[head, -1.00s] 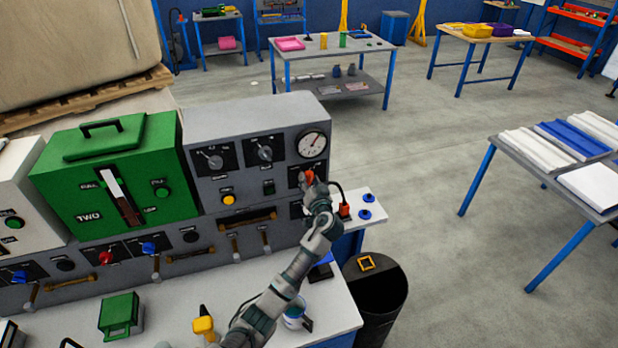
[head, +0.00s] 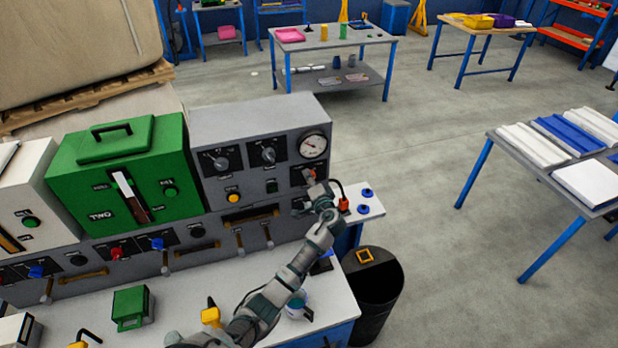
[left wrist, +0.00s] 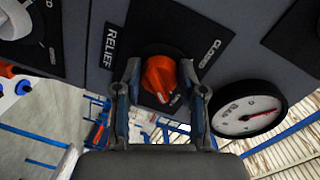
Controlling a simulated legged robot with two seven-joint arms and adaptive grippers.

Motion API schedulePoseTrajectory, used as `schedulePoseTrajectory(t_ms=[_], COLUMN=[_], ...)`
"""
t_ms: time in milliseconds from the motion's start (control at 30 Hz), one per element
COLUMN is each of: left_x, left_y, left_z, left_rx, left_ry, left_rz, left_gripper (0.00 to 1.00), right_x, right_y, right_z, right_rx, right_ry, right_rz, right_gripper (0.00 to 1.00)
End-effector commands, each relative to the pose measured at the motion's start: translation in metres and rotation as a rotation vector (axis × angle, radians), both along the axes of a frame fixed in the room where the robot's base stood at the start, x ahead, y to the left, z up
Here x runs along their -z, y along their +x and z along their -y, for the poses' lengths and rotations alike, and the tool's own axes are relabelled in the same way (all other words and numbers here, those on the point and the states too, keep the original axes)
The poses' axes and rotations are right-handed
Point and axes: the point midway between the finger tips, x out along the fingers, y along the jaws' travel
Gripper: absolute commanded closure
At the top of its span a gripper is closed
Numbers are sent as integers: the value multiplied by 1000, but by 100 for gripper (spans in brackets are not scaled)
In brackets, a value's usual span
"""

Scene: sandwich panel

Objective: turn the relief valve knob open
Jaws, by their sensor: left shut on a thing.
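The relief valve knob (left wrist: 160,76) is orange-red and sits on a black plate (left wrist: 205,22) marked RELIEF and CLOSED in the left wrist view. My left gripper (left wrist: 161,80) has a finger on each side of the knob and is shut on it. In the head view the left gripper (head: 313,185) is at the right end of the grey panel (head: 255,125), below the round gauge (head: 313,146), and hides most of the knob. The gauge also shows in the left wrist view (left wrist: 248,108), right of the knob, with a red needle. My right gripper is not in view.
A green box (head: 120,175) marked TWO stands left of the grey panel. A white bench top (head: 185,300) lies in front, with a small green block (head: 133,307) and a yellow-topped tool (head: 211,315). A black bin (head: 375,285) stands right of the bench.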

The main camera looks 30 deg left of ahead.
Motion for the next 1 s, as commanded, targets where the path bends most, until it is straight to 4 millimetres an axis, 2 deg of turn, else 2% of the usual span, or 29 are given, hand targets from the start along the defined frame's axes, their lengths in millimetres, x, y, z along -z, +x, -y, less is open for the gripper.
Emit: schedulePoseTrajectory(t_ms=[633, 667, 733, 767, 1000], left_x=[2, 2, 2, 2, 0], left_y=[1, 1, 1, 1, 0], left_z=[4, 4, 4, 4, 1], left_rx=[9, 9, 8, 8, 4], left_ry=[30, 30, 30, 30, 30], left_rz=[-41, -41, -40, -40, -36], left_gripper=[95, 55, 37, 35, 35], right_x=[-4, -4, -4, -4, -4], right_y=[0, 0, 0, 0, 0], right_z=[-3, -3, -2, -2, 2], right_rx=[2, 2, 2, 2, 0], right_ry=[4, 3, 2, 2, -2], right_rz=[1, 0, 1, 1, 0], right_gripper=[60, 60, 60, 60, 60])
